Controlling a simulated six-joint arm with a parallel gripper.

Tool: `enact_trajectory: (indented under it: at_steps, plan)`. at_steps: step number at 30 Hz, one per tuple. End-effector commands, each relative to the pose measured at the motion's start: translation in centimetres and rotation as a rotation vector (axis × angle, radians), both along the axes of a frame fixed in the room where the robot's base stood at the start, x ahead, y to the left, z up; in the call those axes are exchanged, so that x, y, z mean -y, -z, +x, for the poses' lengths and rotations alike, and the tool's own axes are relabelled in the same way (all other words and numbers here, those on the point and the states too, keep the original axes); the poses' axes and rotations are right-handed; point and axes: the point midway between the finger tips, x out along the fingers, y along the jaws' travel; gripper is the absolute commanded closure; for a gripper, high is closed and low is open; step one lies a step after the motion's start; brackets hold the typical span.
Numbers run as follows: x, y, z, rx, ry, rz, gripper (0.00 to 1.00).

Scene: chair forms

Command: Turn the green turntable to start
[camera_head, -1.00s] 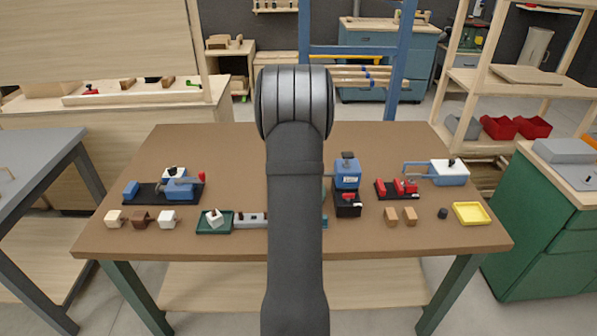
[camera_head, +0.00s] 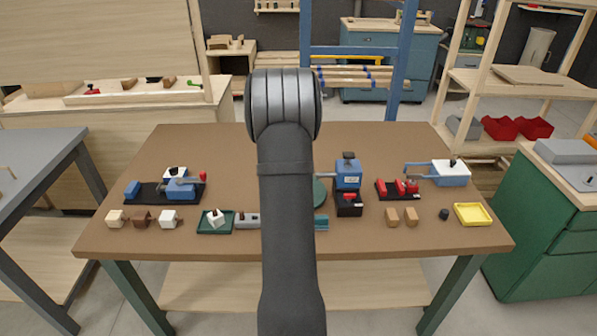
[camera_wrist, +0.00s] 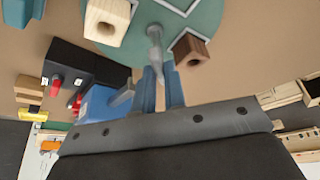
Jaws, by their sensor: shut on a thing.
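The green turntable (camera_wrist: 208,18) fills the top middle of the wrist view, with pale square outlines on it. A light wooden block (camera_wrist: 107,20) with a hole and a dark brown block (camera_wrist: 190,48) with a hole sit at its left and front parts. My gripper (camera_wrist: 160,72) has its blue fingers shut on a grey upright handle (camera_wrist: 155,40) at the turntable's near edge. In the head view, only the right edge of the turntable (camera_head: 319,193) shows beside my arm; my gripper is hidden there.
A blue machine with a black base (camera_head: 347,175) stands just right of the turntable. A dark green tray (camera_head: 203,228), a blue vise (camera_head: 180,188), a red clamp (camera_head: 398,188), small blocks and a yellow tray (camera_head: 473,213) surround it. The table's back is clear.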

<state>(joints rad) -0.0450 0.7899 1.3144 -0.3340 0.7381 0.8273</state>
Motion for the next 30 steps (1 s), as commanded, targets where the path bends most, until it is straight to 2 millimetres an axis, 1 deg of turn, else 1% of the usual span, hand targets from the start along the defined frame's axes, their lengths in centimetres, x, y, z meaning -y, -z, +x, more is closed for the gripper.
enact_trajectory:
  at_steps: [6,15,30]
  plan:
    - [-0.08,0.05,0.01,-0.002,0.095,0.0,1.0]
    - [-0.15,0.1,0.03,-0.003,0.183,0.001,1.0]
    - [-0.2,0.12,0.03,-0.004,0.22,0.0,1.0]
